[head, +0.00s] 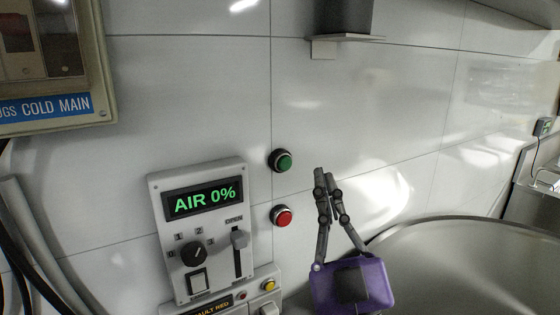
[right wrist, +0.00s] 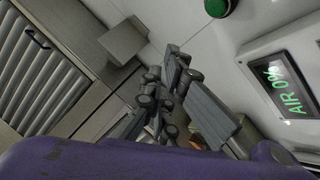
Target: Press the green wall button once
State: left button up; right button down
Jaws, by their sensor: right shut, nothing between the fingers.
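The green wall button (head: 280,160) is a round button with a dark ring on the white tiled wall, above a red button (head: 283,215). My right gripper (head: 319,172), with a purple body, is shut and empty. Its fingers point up, and the tips appear to the right of the green button and apart from it in the head view. In the right wrist view the green button (right wrist: 218,6) shows at the top edge, partly cut off, and the shut fingers (right wrist: 172,62) are to its left. My left gripper is not in view.
A control panel (head: 158,225) with a lit "AIR 0%" display, knob and slider is left of the buttons. A large metal vessel (head: 470,255) stands at lower right. A grey fixture (head: 345,18) juts from the wall above, and a framed box (head: 110,70) hangs at upper left.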

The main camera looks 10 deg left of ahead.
aim_at(285, 163)
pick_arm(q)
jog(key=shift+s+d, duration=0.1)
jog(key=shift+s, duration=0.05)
pick_arm(e)
jog(key=shift+s+d, duration=0.1)
jog(key=shift+d, duration=0.05)
pick_arm(q)
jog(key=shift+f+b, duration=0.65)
jog(key=shift+b, duration=0.15)
pick_arm(e)
jog(key=w+a, duration=0.5)
jog(key=w, duration=0.2)
jog(key=shift+a, duration=0.15)
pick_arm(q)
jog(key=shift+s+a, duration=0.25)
pick_arm(e)
jog(key=shift+w, duration=0.1)
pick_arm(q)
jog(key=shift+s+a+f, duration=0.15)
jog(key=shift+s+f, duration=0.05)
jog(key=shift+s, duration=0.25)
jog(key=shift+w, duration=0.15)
